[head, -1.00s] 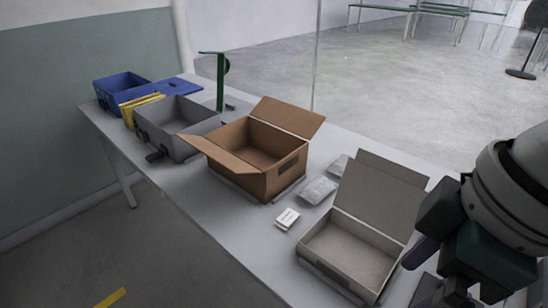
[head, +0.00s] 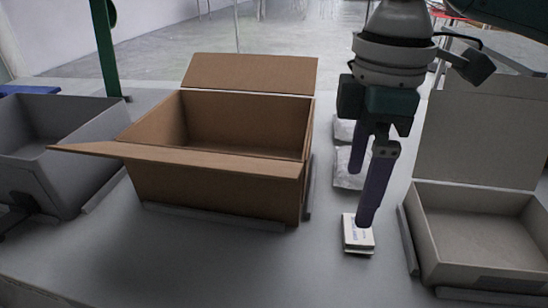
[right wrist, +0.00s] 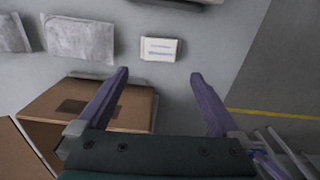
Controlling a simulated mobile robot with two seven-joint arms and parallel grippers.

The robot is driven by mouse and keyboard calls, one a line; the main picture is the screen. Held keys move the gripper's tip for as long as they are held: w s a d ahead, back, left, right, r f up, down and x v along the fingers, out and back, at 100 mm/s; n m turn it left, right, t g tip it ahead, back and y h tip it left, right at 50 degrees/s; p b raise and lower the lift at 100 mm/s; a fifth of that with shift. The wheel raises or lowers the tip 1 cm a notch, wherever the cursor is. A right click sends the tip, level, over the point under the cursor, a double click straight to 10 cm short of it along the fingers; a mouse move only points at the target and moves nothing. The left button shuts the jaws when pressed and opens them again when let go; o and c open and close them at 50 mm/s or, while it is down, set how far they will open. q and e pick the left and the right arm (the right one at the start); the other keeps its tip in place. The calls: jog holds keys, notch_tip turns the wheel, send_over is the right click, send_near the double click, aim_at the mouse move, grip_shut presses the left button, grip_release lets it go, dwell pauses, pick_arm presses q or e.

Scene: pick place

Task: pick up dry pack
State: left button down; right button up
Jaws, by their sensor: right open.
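A small white pack with dark print (head: 357,240) lies flat on the grey table, between the brown cardboard box and the light grey box. I take it to be the dry pack. It also shows in the right wrist view (right wrist: 158,49), beyond the fingertips and roughly centred between them. My right gripper (head: 361,197) points down over the pack, with its purple fingers apart and nothing between them. In the head view one fingertip overlaps the pack's upper edge; I cannot tell whether it touches. My left gripper is out of view.
The open brown cardboard box (head: 215,185) stands to the left, its front flap folded out. The open light grey box (head: 478,262) stands close on the right. Silvery bags (head: 349,170) lie behind the pack. A grey bin (head: 50,150) is at far left. The table in front is clear.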

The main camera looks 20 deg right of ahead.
aim_at(357, 232)
jog(key=shift+s+d+f, duration=0.1)
jog(key=shift+f, duration=0.5)
jog(key=shift+s+d+f, duration=0.1)
jog(key=shift+f, duration=0.45)
jog(key=f, duration=0.1)
jog(key=f+b, duration=0.1)
jog(key=f, duration=0.1)
jog(key=f+b, duration=0.1)
jog(key=shift+d+f, duration=0.3)
jog(key=shift+f, duration=0.35)
jog(key=c, duration=1.3)
jog(key=shift+r, duration=0.15)
